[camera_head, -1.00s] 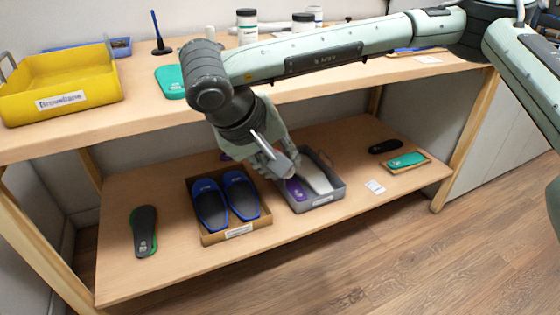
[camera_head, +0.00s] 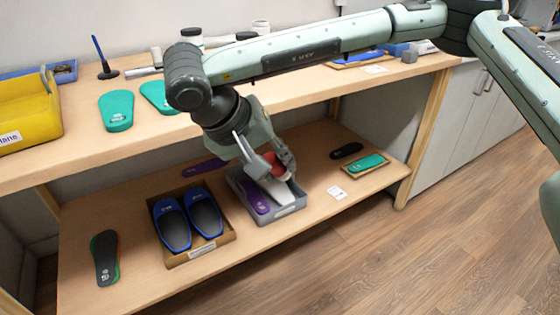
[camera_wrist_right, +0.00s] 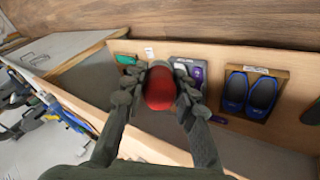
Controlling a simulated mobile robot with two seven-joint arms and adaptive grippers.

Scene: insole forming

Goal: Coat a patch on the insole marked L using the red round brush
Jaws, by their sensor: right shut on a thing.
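My right gripper (camera_head: 277,168) is shut on a red round object, which I take for the red round brush (camera_wrist_right: 160,87). It hangs above a grey tray (camera_head: 282,215) on the lower shelf, apart from the upper worktop. Two teal insoles, one at the left (camera_head: 116,111) and one partly hidden by my right arm (camera_head: 157,94), lie on the upper worktop. Other insoles lie below: a purple one (camera_head: 257,201) in the grey tray, a black one (camera_head: 106,258) at the far left. Any L mark is too small to read. My left gripper is out of view.
A yellow bin (camera_head: 30,115) stands at the upper left, near a dark upright tool (camera_head: 101,58). Blue slippers (camera_head: 171,228) sit in a brown box on the lower shelf. My right arm stretches over the upper worktop. The floor (camera_head: 450,240) at right is clear.

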